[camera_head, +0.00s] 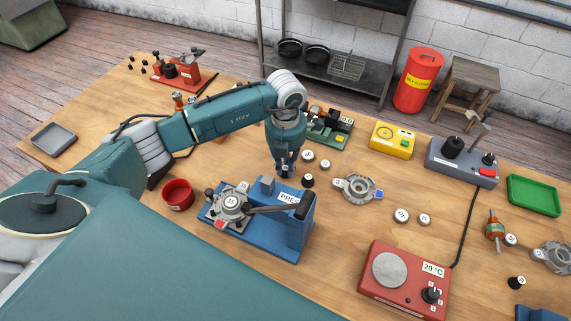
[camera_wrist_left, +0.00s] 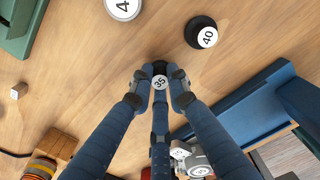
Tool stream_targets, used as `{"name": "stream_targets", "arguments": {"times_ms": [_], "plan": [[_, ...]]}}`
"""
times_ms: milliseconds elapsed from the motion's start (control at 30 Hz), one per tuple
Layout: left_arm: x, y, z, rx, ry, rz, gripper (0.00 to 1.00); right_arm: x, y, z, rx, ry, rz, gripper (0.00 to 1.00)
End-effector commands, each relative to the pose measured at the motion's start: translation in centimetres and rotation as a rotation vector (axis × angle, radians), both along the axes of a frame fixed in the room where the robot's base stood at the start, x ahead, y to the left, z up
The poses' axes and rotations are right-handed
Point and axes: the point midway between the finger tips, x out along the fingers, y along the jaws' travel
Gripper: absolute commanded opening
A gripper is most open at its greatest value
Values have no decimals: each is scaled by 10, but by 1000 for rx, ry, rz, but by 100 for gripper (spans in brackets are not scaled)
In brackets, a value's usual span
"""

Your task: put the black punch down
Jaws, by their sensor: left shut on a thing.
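My left gripper (camera_head: 286,172) points down at the table behind the blue press (camera_head: 285,247). In the left wrist view its fingers (camera_wrist_left: 160,84) are closed around a small black punch (camera_wrist_left: 160,69) with a white face marked 35. I cannot tell whether its base touches the wood. Another black punch (camera_wrist_left: 205,33), marked 40, stands apart on the table; in the head view it is just right of the gripper (camera_head: 308,181). The press also shows in the left wrist view (camera_wrist_left: 245,105). My right gripper is not in view.
A silver housing (camera_head: 357,188) and pale discs (camera_head: 308,155) lie right of the gripper. A red cup (camera_head: 177,194) stands left of the press. A green board (camera_head: 331,140) and a yellow meter (camera_head: 393,141) lie behind. A red heater (camera_head: 400,285) is at the front right.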

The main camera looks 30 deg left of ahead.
Motion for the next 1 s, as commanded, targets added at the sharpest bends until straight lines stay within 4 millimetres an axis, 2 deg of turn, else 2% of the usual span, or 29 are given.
{"name": "stream_targets", "arguments": {"times_ms": [200,233,300,333,700,767,867,1000], "plan": [[0,0,-4,0,-1,0,0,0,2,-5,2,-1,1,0],[0,0,-4,0,0,1,18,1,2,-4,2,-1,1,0],[0,0,-2,0,0,1,32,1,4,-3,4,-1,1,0],[0,0,-2,0,0,1,34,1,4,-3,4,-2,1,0],[0,0,3,0,0,1,34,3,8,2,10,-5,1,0],[1,0,6,-1,-4,1,34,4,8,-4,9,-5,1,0],[2,0,21,-1,-7,0,34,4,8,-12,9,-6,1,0],[2,0,52,0,-8,0,34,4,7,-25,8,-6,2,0]]}}
